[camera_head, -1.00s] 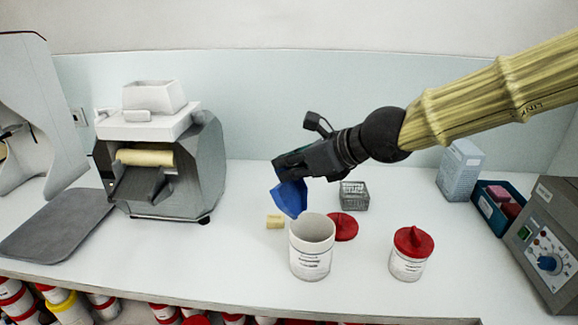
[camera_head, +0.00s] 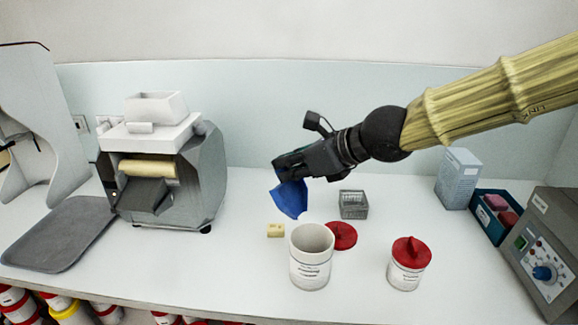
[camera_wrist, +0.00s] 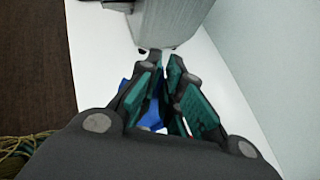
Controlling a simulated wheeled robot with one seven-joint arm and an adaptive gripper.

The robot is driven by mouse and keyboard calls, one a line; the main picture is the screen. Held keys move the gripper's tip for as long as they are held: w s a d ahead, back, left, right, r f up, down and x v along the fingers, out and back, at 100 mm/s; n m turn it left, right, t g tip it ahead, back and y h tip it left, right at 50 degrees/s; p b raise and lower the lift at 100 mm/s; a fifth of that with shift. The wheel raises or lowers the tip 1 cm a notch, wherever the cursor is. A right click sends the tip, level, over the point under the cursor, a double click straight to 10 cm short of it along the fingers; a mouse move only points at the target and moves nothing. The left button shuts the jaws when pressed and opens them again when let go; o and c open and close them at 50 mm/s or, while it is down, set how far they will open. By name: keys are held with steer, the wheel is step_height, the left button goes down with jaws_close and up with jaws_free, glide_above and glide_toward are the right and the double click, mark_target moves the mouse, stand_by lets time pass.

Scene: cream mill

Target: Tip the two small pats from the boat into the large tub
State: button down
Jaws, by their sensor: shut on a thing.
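My gripper (camera_head: 289,172) is shut on the blue boat (camera_head: 290,199), which hangs steeply tilted from the fingers above the bench. In the wrist view, a little of the boat (camera_wrist: 155,116) shows between and beside the fingers (camera_wrist: 160,80). The open white large tub (camera_head: 310,270) stands upright in front, to the lower right of the boat. A small pale yellow block (camera_head: 275,230) lies on the bench left of the tub; I cannot tell whether it is one of the pats. The inside of the boat and the bottom of the tub are hidden.
A red lid (camera_head: 341,236) lies behind the tub, and a grey wire basket (camera_head: 353,204) stands farther back. A smaller red-lidded tub (camera_head: 408,266) is at right. The roller mill (camera_head: 165,170) and grey tray (camera_head: 60,235) fill the left; a control box (camera_head: 545,250) is at far right.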

steer(key=shift+w+a+r+p, duration=0.1)
steer(key=shift+r+p, duration=0.3)
steer(key=shift+p, duration=0.8)
steer(key=g+h+p, duration=0.1)
steer(key=p, duration=0.5)
steer(key=r+h+p, duration=0.1)
steer(key=p, duration=0.6)
steer(key=a+r+g+h+p, duration=0.1)
steer(key=h+p, duration=0.1)
steer(key=p, duration=0.4)
steer(key=shift+w+g, duration=0.25)
steer(key=shift+g, duration=0.05)
steer(key=shift+f+h+p, duration=0.15)
steer(key=shift+h+p, duration=0.15)
steer(key=shift+p, duration=0.05)
steer(key=shift+w+a+r+g+h+p, duration=0.2)
steer(key=shift+r+g+h+p, duration=0.15)
steer(key=shift+g+h+p, duration=0.3)
steer(key=shift+a+r+g+h, duration=0.25)
steer(key=shift+a+r+h, duration=0.1)
steer(key=shift+h, duration=0.4)
steer(key=shift+w+a+r+g+h, duration=0.15)
steer(key=shift+r+g+h, duration=0.2)
steer(key=shift+h, duration=0.25)
steer(key=shift+w+a+r+g+h, duration=0.1)
steer(key=shift+r+g+h, duration=0.1)
steer(key=shift+g+h, duration=0.3)
steer(key=shift+d+f, duration=0.1)
steer(key=shift+d, duration=0.05)
